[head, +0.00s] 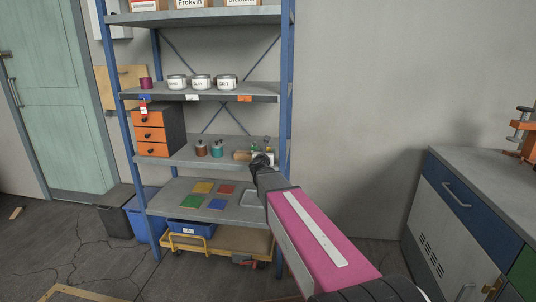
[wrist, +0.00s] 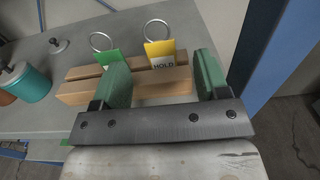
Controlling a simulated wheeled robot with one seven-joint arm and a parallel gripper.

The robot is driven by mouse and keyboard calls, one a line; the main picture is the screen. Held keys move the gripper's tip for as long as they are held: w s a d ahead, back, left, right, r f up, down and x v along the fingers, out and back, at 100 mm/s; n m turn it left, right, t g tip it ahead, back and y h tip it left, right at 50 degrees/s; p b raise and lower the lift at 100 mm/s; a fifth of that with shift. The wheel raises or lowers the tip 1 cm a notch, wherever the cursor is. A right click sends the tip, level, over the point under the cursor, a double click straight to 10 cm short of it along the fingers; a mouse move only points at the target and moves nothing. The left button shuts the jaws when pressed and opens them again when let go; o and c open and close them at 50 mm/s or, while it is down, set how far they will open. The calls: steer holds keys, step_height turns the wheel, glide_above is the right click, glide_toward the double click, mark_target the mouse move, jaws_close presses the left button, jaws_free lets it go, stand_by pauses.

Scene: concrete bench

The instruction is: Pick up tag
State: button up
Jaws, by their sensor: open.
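A yellow tag (wrist: 160,50) marked HOLD, with a metal ring at its top, stands in a wooden block (wrist: 75,92). A green tag (wrist: 107,58), also with a ring, stands in the same block to its left. The wooden block shows in the head view (head: 241,156) on a shelf, partly hidden by my arm. My gripper (wrist: 161,77) is open, with green pads. In the wrist view the yellow tag appears between the two pads, with the green tag beyond the left pad. Contact cannot be told. In the head view my gripper (head: 262,160) is at the block's right.
Teal (head: 217,149) and reddish (head: 200,148) jars stand left of the block on the grey shelf (wrist: 95,25). A blue rack post (wrist: 262,50) rises close right of my gripper. An orange-drawer cabinet (head: 150,134) stands further left. Another shelf with white tins (head: 201,82) is above.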

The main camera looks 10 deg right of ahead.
mark_target(267, 149)
steer(key=x, duration=0.4)
steer(key=shift+w+f, duration=0.25)
steer(key=shift+w, duration=0.15)
steer(key=c, duration=1)
steer(key=shift+d+r, duration=0.1)
steer(key=shift+r, duration=0.7)
step_height(267, 149, up, 2)
steer(key=shift+s+r, duration=0.1)
steer(key=shift+r, duration=0.05)
steer(key=s+a+r, duration=0.6)
steer(key=a+r, duration=0.1)
steer(key=a, duration=0.2)
steer(key=shift+s+a, duration=0.25)
steer(key=shift+a, duration=0.1)
